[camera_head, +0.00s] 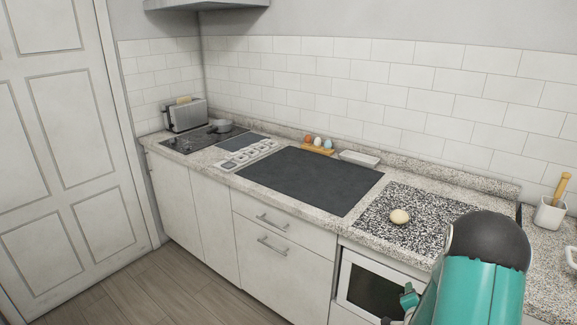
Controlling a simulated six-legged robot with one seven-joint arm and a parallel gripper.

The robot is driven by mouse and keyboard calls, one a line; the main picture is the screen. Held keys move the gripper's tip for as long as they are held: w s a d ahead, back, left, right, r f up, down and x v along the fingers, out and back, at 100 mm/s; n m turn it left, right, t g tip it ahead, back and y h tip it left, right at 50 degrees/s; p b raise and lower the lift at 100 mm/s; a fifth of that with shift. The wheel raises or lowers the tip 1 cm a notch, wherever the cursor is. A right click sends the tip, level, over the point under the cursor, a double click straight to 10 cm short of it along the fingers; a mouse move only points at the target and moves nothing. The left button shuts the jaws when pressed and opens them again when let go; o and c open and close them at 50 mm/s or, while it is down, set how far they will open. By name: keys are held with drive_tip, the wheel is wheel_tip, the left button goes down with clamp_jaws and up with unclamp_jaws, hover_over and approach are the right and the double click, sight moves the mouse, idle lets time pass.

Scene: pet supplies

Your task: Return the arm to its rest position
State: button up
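Part of my arm, teal with a black domed cap (488,240), fills the lower right of the head view. It stands in front of the counter's right part. A smaller teal part of mine (408,298) shows in front of the microwave at the bottom edge. No gripper fingers show, so I cannot see whether the gripper is open or holds anything.
A speckled counter (371,208) runs along the tiled wall. It bears a toaster (185,115), a dark mat (310,179), eggs on a wooden holder (317,150), a white dish (360,158), a round bun-like thing (400,216) and a white utensil pot (549,214). Floor (190,290) shows lower left.

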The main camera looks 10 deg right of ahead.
drive_tip(key=a+r+n+g+y, duration=0.2)
drive_tip(key=a+r+n+y, duration=0.45)
drive_tip(key=a+r, duration=1.25)
drive_tip(key=s+a+r+n+g, duration=0.1)
drive_tip(key=s+a+r+n, duration=0.2)
drive_tip(key=s+a, duration=0.2)
drive_tip(key=s+a+r+n+g, duration=0.1)
drive_tip(key=s+a+r+n, duration=0.2)
drive_tip(key=s, duration=0.6)
drive_tip(key=s+a+r+n+g+y, duration=0.1)
drive_tip(key=s+a+r+n+g, duration=0.1)
drive_tip(key=s+a+r+n, duration=0.2)
drive_tip(key=s+a, duration=0.3)
drive_tip(key=shift+s, duration=0.2)
